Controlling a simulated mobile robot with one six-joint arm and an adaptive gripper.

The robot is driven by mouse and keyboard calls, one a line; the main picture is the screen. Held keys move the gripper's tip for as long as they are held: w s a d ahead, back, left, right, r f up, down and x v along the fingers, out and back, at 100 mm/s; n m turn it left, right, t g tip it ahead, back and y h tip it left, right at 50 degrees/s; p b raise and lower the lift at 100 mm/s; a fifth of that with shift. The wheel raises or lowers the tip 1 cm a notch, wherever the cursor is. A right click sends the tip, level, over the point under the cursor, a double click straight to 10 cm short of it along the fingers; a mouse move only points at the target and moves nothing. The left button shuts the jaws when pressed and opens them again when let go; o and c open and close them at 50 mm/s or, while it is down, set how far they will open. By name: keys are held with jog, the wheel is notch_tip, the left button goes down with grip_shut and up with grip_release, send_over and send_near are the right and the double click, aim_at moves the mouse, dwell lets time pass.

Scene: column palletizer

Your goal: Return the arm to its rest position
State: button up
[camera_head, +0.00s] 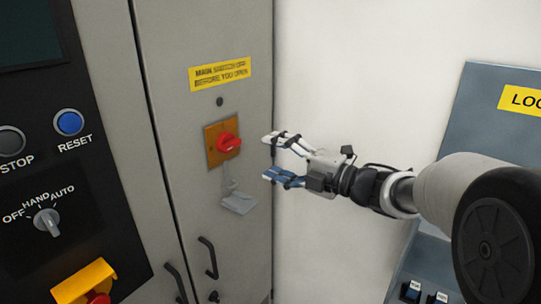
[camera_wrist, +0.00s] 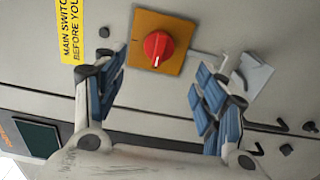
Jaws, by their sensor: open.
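My gripper (camera_head: 270,159) is open and empty. In the head view it points left from my arm, in front of the cabinet door and a little to the right of the red rotary switch (camera_head: 228,142). The switch sits on an orange plate (camera_head: 212,158). In the wrist view, the two blue-padded fingers (camera_wrist: 157,85) are spread wide, and the red switch knob (camera_wrist: 158,48) shows beyond and between them, apart from both. A pale line on the knob stands roughly upright in that view.
A grey cabinet (camera_head: 170,60) carries a yellow warning label (camera_head: 220,74), a grey tag (camera_head: 239,203) below the switch and black handles (camera_head: 208,258). A control panel with a blue RESET button (camera_head: 68,123) is left. A blue-grey panel (camera_head: 480,110) stands right. White wall (camera_head: 350,70) lies between.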

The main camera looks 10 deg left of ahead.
jog(key=d+r+m+t+h, duration=0.2)
jog(key=d+m+t+h, duration=0.2)
jog(key=d+m+h, duration=0.35)
jog(key=d+r+m+t+h, duration=0.2)
jog(key=d+m+t+h, duration=0.25)
jog(key=d+m, duration=0.55)
jog(key=s+d+f+m+g+h, duration=0.3)
jog(key=s+d+f+m, duration=0.2)
jog(key=s, duration=0.5)
jog(key=s+d+f+m+g+h, duration=0.3)
jog(key=s+d+f+m, duration=0.2)
jog(key=s, duration=0.5)
jog(key=shift+d+f+g, duration=0.3)
jog(key=shift+f+g, duration=0.05)
jog(key=shift+f, duration=0.1)
jog(key=s+a+f+m+g, duration=0.1)
jog(key=s+f, duration=0.1)
jog(key=s, duration=0.2)
jog(key=s+a+f+m+g+y, duration=0.1)
jog(key=s+f, duration=0.1)
jog(key=s, duration=0.2)
jog(key=s+f+m+g, duration=0.2)
jog(key=s, duration=0.2)
jog(key=shift+s+a+f, duration=0.15)
jog(key=shift+s+a, duration=0.2)
jog(key=shift+a, duration=0.05)
